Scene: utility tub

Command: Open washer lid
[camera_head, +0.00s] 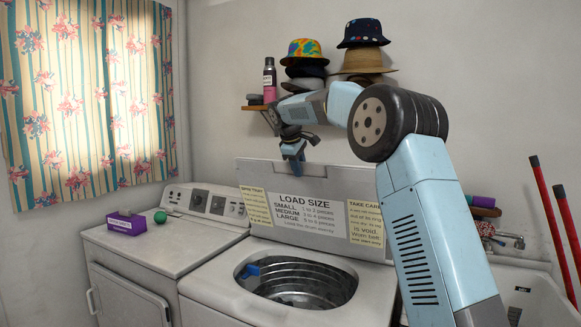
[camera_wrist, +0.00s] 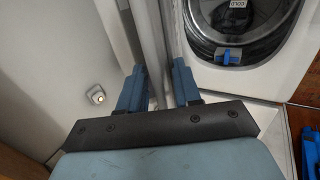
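The washer lid (camera_head: 300,195) stands raised and close to upright behind the open tub (camera_head: 296,282) in the head view. Its underside faces the camera and carries a load-size chart. My gripper (camera_head: 294,163) is at the lid's top edge, left of its middle, pointing down. In the wrist view my gripper (camera_wrist: 158,92) has its two blue fingers apart. The lid (camera_wrist: 152,35) shows nearly edge-on beyond and between them; I cannot tell whether a finger touches it. The washer's round opening (camera_wrist: 240,40) is uncovered on the right.
A dryer (camera_head: 165,240) with a purple box (camera_head: 126,223) and green ball (camera_head: 160,217) stands left. Hats (camera_head: 363,50) and a bottle (camera_head: 269,75) sit on a shelf behind my arm. A sink (camera_head: 530,290) and red handles (camera_head: 556,225) are right.

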